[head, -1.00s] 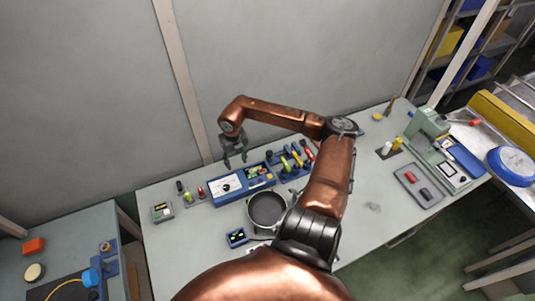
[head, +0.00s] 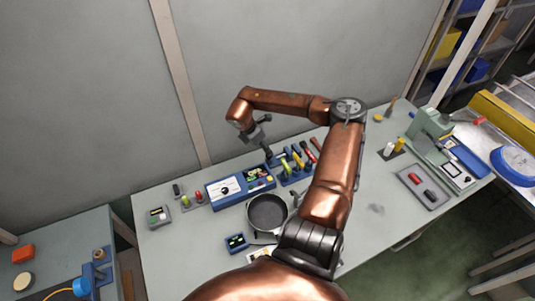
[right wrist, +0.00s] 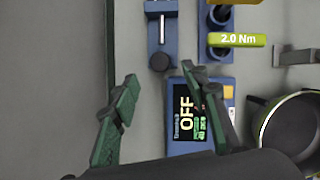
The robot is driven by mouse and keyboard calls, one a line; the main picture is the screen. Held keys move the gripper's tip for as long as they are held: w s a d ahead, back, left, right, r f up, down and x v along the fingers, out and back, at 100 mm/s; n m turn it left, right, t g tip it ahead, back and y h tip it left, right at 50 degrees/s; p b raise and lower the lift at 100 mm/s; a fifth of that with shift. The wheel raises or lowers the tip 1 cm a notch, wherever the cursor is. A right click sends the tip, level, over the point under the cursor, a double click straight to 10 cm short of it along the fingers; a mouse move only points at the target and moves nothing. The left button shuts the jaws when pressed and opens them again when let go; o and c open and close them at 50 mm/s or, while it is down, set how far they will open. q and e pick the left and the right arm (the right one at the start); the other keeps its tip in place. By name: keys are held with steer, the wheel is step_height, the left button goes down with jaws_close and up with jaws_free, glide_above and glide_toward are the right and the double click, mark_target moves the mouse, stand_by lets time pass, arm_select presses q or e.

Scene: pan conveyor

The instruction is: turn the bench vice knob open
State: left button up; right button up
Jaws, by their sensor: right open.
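In the right wrist view a small blue vice-like fixture (right wrist: 161,30) with a metal bar has a round black knob (right wrist: 161,62) at its lower end. My right gripper (right wrist: 160,90) is open, with green-black fingers spread to either side and the knob between and just beyond the tips. Nothing is held, and no contact with the knob shows. In the head view my right gripper (head: 262,143) hangs over the back of the bench, above the blue box's right end. It largely hides the vice there. My left gripper is not in view.
A blue box with an OFF display (right wrist: 187,115) lies beside the right finger. A pan (head: 267,212) stands in front of it. Upright screwdrivers in a blue rack (head: 293,172) stand close to the right. A grey wall (head: 220,60) rises behind the bench.

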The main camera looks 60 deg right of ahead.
steer(key=x, duration=0.6)
steer(key=shift+f, duration=0.15)
jaws_close()
stand_by(0.4)
